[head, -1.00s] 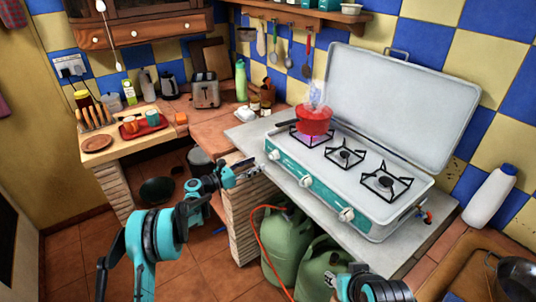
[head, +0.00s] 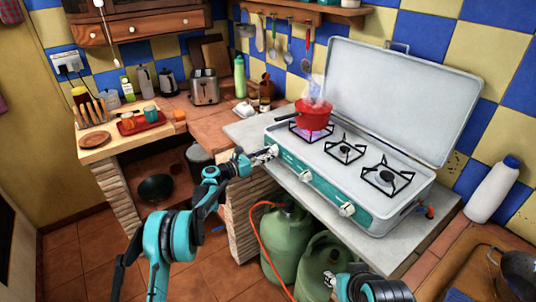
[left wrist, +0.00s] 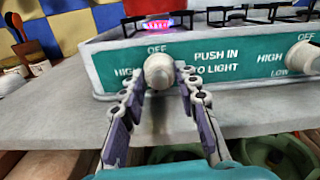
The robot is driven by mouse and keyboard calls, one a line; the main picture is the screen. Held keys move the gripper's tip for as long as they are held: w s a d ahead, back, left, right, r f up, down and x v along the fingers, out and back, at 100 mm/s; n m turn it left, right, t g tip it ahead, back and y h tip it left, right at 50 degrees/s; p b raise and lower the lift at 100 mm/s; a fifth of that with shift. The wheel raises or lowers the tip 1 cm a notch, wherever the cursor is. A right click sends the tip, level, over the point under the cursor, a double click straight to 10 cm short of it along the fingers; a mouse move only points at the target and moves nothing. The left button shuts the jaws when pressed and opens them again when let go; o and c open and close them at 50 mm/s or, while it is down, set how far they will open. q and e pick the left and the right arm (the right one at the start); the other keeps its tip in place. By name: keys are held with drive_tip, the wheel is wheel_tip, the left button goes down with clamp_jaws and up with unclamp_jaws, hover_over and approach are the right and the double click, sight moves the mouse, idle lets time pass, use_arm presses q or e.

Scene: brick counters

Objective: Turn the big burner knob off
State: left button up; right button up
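The big burner knob (left wrist: 159,70) is a round whitish knob at the left end of the stove's teal front panel (left wrist: 228,68). OFF is printed above it and HIGH to its left. The knob also shows in the head view (head: 273,152), partly behind my gripper. My left gripper (left wrist: 160,78) has its two fingertips on either side of the knob. The fingers are apart, with small gaps to the knob, so no firm grip shows. The left gripper also shows in the head view (head: 262,157). The burner under the red pot (head: 315,116) glows pink-purple. My right gripper (head: 337,283) is only partly seen at the bottom.
The stove has a middle knob (head: 306,176), a right knob (head: 346,209) and a raised lid (head: 390,95). Green gas bottles (head: 287,240) with an orange hose stand below the grey counter. A white bottle (head: 492,190) stands at the right.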

use_arm(q)
drive_tip(key=shift+m, duration=0.3)
drive_tip(key=m, duration=0.3)
drive_tip(key=shift+m, duration=0.4)
drive_tip(key=m, duration=0.4)
drive_tip(key=shift+m+p, duration=0.3)
drive_tip(key=shift+p, duration=0.1)
drive_tip(key=m, duration=1.5)
drive_tip(key=shift+p, duration=0.3)
drive_tip(key=m, duration=0.4)
drive_tip(key=shift+m, duration=2)
